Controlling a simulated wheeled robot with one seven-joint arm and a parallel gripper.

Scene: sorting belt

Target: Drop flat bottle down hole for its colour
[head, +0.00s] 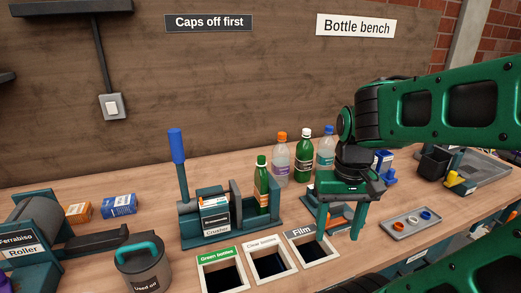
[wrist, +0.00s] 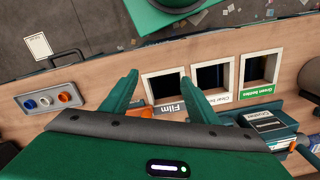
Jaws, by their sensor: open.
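A green bottle (head: 261,190) stands upright at the right end of the crusher (head: 215,217); I cannot tell whether it is flattened. No plainly flat bottle shows. Three labelled square holes lie in front: green bottles (head: 222,280), clear bottles (head: 272,267) and film (head: 313,250). My gripper (head: 340,222) is open and empty, pointing down just right of the film hole and away from the green bottle. In the wrist view my gripper (wrist: 160,82) has the film hole (wrist: 163,88) between its fingertips in the picture, with the clear hole (wrist: 210,78) and green hole (wrist: 258,70) alongside.
Behind stand bottles with orange (head: 281,160), white (head: 304,155) and blue (head: 326,152) caps. The crusher's blue-handled lever (head: 178,160) rises at left. A grey tray with coloured rings (head: 411,224) lies right. A lidded canister (head: 143,265) and a roller (head: 30,235) stand left.

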